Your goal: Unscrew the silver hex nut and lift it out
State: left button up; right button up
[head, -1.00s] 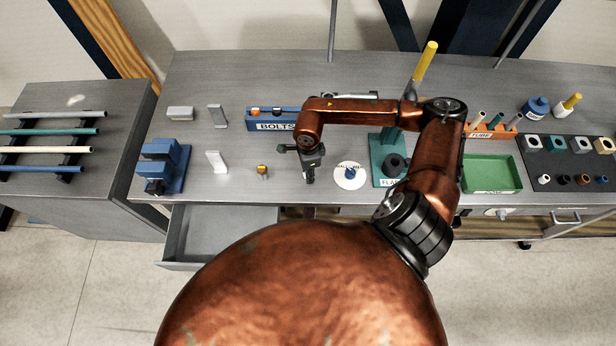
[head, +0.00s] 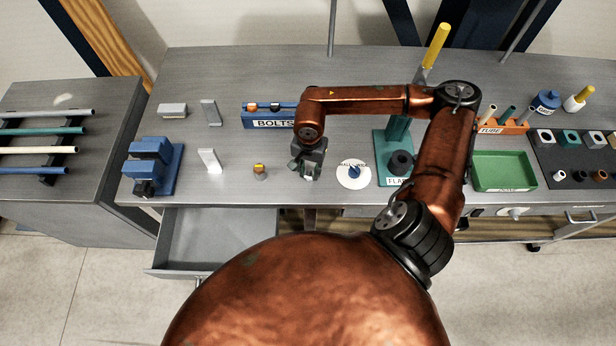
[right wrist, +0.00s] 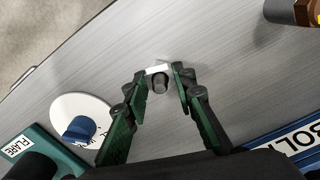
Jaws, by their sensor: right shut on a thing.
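My right gripper (head: 308,172) is low over the front middle of the bench. In the right wrist view, its green-lined fingers (right wrist: 163,75) are closed on the silver hex nut (right wrist: 157,69), of which a pale edge shows between the tips. A dark round piece (right wrist: 158,85) shows beside the nut between the fingers; I cannot tell whether the nut is still threaded on it. In the head view the gripper mostly hides the nut. My left gripper is not in view.
The blue BOLTS rack (head: 272,124) is behind. A green flare stand (head: 385,180) is further right. An open drawer (head: 215,240) is below.

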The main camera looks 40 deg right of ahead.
dwell(0.3)
jog(key=n+b, duration=0.2)
jog(key=n, duration=0.1)
jog(key=shift+f, duration=0.2)
jog(key=n+b, duration=0.1)
jog(key=n, duration=0.2)
jog(key=shift+b, duration=0.3)
jog(key=n+b, duration=0.2)
jog(key=n, duration=0.2)
jog(key=shift+r, duration=0.1)
jog(key=shift+r+n, duration=0.15)
jog(key=shift+n, duration=1.05)
jog(key=o, duration=1)
jog(key=shift+c, duration=0.2)
